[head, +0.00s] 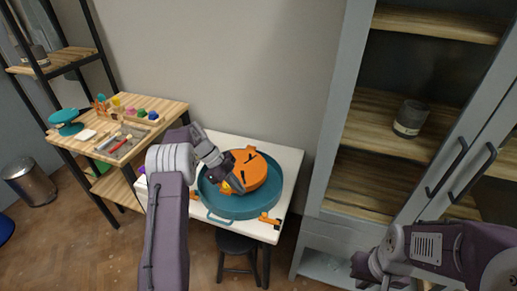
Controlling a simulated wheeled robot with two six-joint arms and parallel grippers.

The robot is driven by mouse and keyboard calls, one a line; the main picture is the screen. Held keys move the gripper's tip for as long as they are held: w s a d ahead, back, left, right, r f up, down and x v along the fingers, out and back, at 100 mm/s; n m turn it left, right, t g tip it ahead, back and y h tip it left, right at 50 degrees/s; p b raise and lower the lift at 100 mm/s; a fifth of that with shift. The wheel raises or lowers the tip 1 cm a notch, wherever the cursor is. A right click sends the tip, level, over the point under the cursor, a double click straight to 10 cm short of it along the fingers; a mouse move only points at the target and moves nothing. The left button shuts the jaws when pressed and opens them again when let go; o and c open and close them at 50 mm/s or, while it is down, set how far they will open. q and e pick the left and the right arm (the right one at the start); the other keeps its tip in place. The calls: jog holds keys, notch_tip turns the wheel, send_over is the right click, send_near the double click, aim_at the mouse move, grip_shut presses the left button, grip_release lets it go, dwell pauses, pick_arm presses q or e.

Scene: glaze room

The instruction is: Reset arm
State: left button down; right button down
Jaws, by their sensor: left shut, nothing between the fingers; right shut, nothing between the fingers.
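My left arm reaches in from the bottom left over the small white table (289,160). My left gripper (238,188) is shut and empty, its tip over the left side of an orange round object (262,172) in a teal round tray (243,209). Whether it touches the orange object I cannot tell. My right gripper (362,270) is shut and empty at the bottom right, low in front of the cabinet, touching nothing that I can see.
A grey cabinet (338,100) stands at the right with a dark jar (410,118) on a shelf. A wooden shelf unit (165,106) at the left holds small paint pots and tools. A dark stool (236,243) is under the table's front. A metal bin (30,180) stands far left.

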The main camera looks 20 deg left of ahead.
pick_arm(q)
jog(key=d+r+m+p, duration=0.2)
jog(key=d+r, duration=0.4)
jog(key=r, duration=0.3)
jog(key=s+d+r+n+y, duration=0.1)
jog(key=s+d+r+y, duration=0.2)
jog(key=s, duration=0.4)
jog(key=s+a+f+n+y, duration=0.2)
jog(key=s+f+n, duration=0.1)
jog(key=s+n, duration=0.4)
jog(key=s+a+f+n+t+y+p, duration=0.1)
jog(key=s+f+n, duration=0.3)
jog(key=s+n, duration=0.4)
jog(key=a+n, duration=0.1)
jog(key=n, duration=0.4)
jog(key=shift+s+f+n+y, duration=0.2)
jog(key=shift+f+n+y, duration=0.1)
jog(key=shift+n+y, duration=0.1)
